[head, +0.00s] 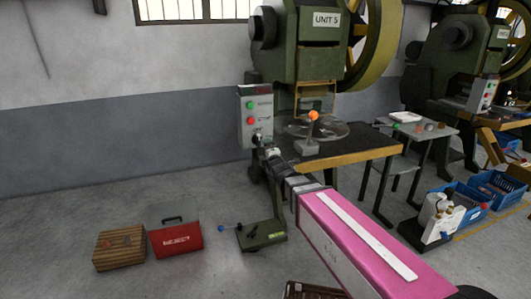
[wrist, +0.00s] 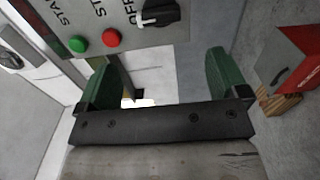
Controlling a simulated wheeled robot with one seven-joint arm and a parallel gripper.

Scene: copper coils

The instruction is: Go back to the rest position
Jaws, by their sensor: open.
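My gripper (head: 264,143) is at the end of my pink arm (head: 355,245), just below the grey control box (head: 247,128) on the UNIT 5 press in the head view. In the wrist view my gripper (wrist: 160,65) has its two green fingers wide apart, with nothing between them. The control box (wrist: 135,28) is close beyond the fingers, with a green button (wrist: 78,44), a red button (wrist: 112,38) and a black rotary knob (wrist: 158,13) by the word OFF. I cannot tell whether a finger touches the box.
The green press (head: 305,65) stands behind a work table (head: 350,152). A wooden crate (head: 119,250), a red REJECT box (head: 175,240) and a green foot pedal (head: 262,235) are on the floor. Blue bins (head: 460,195) stand right. Floor at left is clear.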

